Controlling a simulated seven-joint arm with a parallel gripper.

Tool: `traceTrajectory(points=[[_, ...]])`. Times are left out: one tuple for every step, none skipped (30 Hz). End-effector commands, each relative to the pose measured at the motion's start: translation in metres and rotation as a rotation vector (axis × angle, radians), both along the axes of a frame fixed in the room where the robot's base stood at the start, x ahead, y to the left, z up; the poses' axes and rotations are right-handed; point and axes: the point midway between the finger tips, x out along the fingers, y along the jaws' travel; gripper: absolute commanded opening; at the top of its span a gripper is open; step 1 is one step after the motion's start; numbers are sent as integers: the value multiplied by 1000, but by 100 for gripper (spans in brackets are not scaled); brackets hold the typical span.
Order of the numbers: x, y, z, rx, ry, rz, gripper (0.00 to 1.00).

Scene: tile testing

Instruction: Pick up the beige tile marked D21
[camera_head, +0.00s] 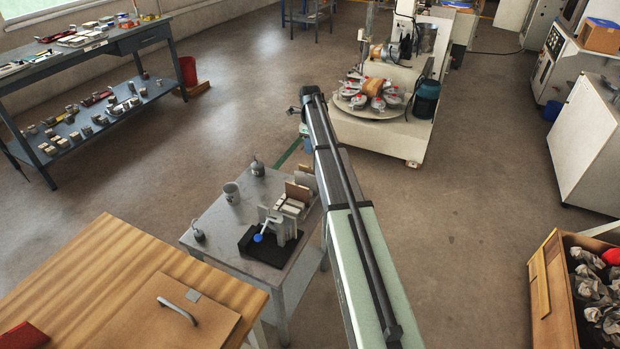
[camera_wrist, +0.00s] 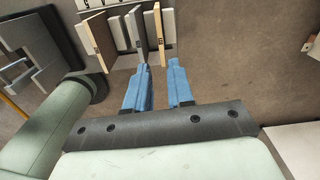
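Several tiles stand on edge in a row at the top of the wrist view: a tan-edged tile (camera_wrist: 99,40) at left, a middle tile (camera_wrist: 134,28) with a dark mark, and a right tile (camera_wrist: 158,22) with a dark mark. The marks are too small to read, so I cannot tell which is D21. In the head view, light tiles (camera_head: 292,206) and brown tiles (camera_head: 298,192) stand on the small grey table. My gripper (camera_wrist: 158,68) has two blue fingers, apart with floor visible between them. Its fingertips are just below the right tiles in the picture, empty.
The grey table (camera_head: 215,235) also bears a cup (camera_head: 231,192), small weights and a black-based fixture (camera_head: 265,245). A wooden bench (camera_head: 110,270) adjoins it at left. A machine with a round turntable (camera_head: 370,104) stands behind.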

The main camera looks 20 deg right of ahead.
Motion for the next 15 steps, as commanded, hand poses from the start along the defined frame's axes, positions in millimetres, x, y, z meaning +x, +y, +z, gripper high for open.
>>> traceTrajectory(points=[[0, 0, 0, 1, 1, -20, 22], [0, 0, 0, 2, 2, -31, 22], [0, 0, -1, 2, 2, -43, 22], [0, 0, -1, 2, 2, -51, 22], [0, 0, -2, 2, 2, -56, 22], [0, 1, -4, 2, 2, -60, 22], [0, 1, -6, 3, 1, -61, 22], [0, 1, -8, 3, 2, -62, 22], [0, 1, -12, 3, 2, -61, 22], [-1, 1, -15, 3, 3, -61, 22], [-1, 1, -18, 3, 4, -61, 22], [-1, 1, -24, 4, 3, -60, 22], [-1, 1, -28, 3, 2, -60, 22], [0, 1, -33, 3, 2, -60, 22], [0, 1, -41, 4, 3, -60, 22]])
